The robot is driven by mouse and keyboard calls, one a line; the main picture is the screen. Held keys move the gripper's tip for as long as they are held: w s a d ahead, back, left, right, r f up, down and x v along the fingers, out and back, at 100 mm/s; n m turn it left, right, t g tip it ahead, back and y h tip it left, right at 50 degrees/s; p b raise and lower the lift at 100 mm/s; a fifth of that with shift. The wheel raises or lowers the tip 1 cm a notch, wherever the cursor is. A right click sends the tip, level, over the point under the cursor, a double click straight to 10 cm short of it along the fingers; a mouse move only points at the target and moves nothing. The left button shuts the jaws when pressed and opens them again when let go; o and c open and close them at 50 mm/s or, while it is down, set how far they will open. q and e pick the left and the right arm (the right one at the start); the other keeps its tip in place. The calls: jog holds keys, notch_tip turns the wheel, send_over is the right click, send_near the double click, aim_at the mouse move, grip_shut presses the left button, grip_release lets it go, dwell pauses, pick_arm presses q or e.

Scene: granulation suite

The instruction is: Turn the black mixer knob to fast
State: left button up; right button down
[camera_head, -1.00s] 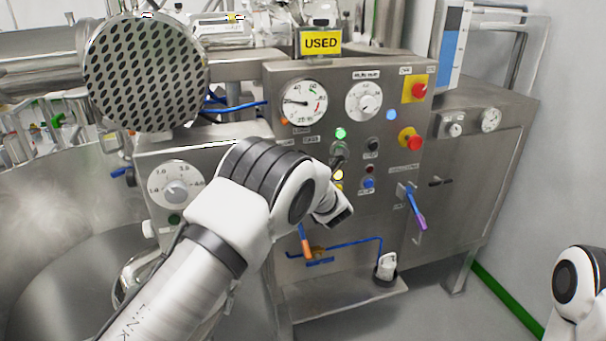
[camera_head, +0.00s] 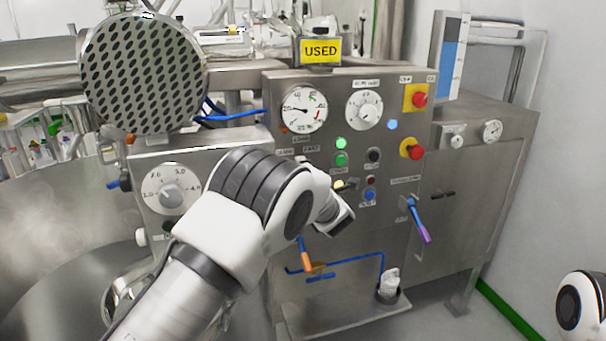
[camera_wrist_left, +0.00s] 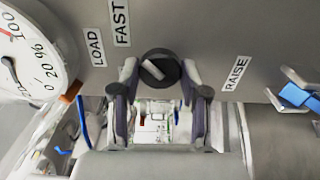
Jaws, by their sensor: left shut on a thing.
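The black mixer knob (camera_wrist_left: 160,65) shows in the left wrist view, on the grey panel between the fingers of my left gripper (camera_wrist_left: 158,84). The gripper is shut on the knob, one finger at each side. A pale bar on the knob slants from upper left to lower right. The FAST label (camera_wrist_left: 120,22) is up and left of the knob, beside the LOAD label (camera_wrist_left: 95,47). The RAISE label (camera_wrist_left: 236,73) is to the right. In the head view, my left wrist hides the knob and most of the gripper. My right gripper is out of view.
A blue valve handle (camera_head: 420,220) sticks out at right. The perforated round cover (camera_head: 142,73) stands at left.

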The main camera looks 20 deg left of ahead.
pick_arm(q)
jog(key=shift+r+m, duration=0.15)
jog(key=shift+m, duration=0.15)
jog(key=o, duration=1.1)
jog(key=shift+o, duration=0.2)
jog(key=shift+w+a, duration=0.1)
